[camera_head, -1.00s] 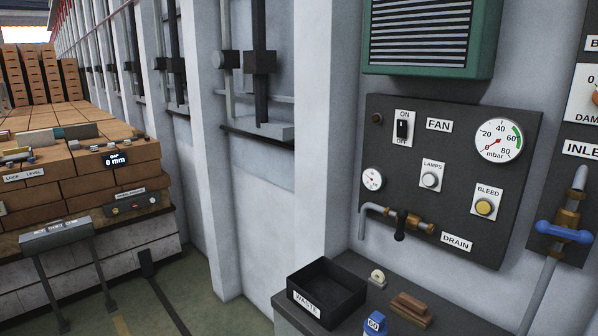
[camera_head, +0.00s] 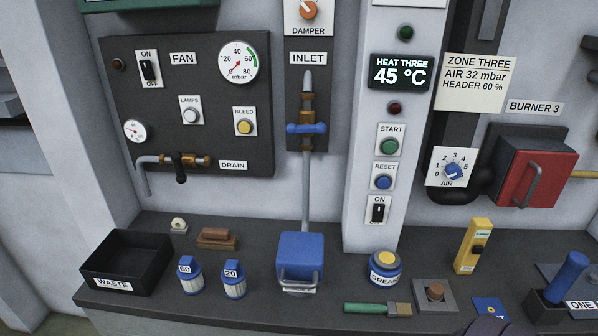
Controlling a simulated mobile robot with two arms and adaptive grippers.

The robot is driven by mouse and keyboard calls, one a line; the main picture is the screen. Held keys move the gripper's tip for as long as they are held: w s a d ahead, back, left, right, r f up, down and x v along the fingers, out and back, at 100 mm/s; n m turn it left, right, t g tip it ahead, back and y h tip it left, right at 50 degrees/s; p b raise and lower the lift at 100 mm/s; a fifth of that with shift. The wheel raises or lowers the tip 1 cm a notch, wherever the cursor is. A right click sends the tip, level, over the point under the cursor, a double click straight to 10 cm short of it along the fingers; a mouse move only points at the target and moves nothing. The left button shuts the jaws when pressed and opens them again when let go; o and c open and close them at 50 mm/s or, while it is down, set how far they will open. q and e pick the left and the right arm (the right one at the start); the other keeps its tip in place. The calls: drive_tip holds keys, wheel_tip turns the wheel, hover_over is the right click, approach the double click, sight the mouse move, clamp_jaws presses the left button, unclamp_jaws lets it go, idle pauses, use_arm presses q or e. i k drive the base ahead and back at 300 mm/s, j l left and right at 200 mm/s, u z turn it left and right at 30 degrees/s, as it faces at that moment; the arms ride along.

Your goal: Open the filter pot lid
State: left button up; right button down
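A blue box-shaped pot (camera_head: 301,252) stands on the dark bench below the inlet pipe. I take it to be the filter pot; no label on it is readable. A grey bar handle (camera_head: 299,277) runs across its lower front, and a pale label sits below that. Its blue cover appears closed, and the inside is hidden. The vertical inlet pipe (camera_head: 306,190) comes down behind it from a valve with a blue handle (camera_head: 306,128).
A black waste bin (camera_head: 105,282), a 60 weight-like blue bottle (camera_head: 190,277) and a 20 bottle (camera_head: 234,280) stand left of the pot. A grease tin (camera_head: 385,270) stands right, with a green-handled brush (camera_head: 377,309) in front. Some bare bench lies before the pot.

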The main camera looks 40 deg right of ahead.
sight(300, 255)
drive_tip(key=z, duration=1.25)
